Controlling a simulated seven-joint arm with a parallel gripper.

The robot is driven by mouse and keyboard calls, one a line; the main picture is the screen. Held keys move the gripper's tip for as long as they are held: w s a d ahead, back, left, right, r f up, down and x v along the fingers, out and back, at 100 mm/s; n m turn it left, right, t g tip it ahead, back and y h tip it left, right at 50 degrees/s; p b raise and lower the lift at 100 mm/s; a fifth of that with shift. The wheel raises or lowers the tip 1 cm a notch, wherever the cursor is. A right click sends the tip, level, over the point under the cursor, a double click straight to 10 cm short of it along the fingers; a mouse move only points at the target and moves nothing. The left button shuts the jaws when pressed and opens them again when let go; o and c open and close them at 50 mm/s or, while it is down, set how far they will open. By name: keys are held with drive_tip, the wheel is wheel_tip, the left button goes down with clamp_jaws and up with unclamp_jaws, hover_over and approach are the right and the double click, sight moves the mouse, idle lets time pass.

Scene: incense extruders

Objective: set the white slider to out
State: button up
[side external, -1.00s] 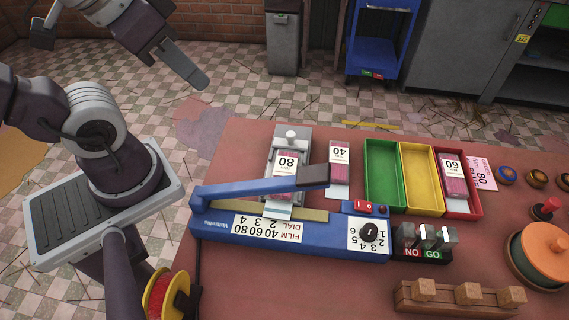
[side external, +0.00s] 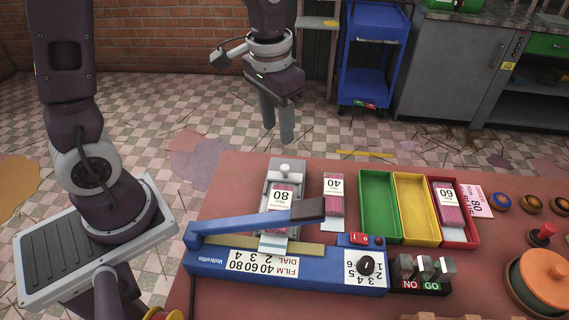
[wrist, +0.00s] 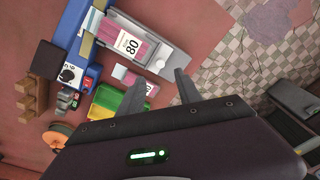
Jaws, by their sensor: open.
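The white knob (side external: 285,168) stands at the far end of a pale grey slide tray (side external: 271,184), likely the white slider. The tray bears a pink pack marked 80 (side external: 283,196), and its near end reaches under the arm of the blue sealer (side external: 215,258). In the wrist view the knob (wrist: 160,64) and tray (wrist: 179,58) show at upper middle. My gripper (side external: 278,132) is open and empty, pointing down beyond the table's far edge, apart from the knob.
A pink pack marked 40 (side external: 333,190) lies right of the tray. Green (side external: 364,215), yellow (side external: 416,236) and red (side external: 474,240) bins stand further right. The sealer's raised arm (side external: 245,222) crosses over the tray's near part.

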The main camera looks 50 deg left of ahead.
hover_over(285, 167)
drive_tip(key=shift+g, duration=0.4)
wheel_tip(285, 167, down, 4)
drive_tip(key=shift+f, duration=0.1)
wheel_tip(285, 167, down, 7)
drive_tip(key=shift+f, duration=0.1)
clamp_jaws()
idle(0.8)
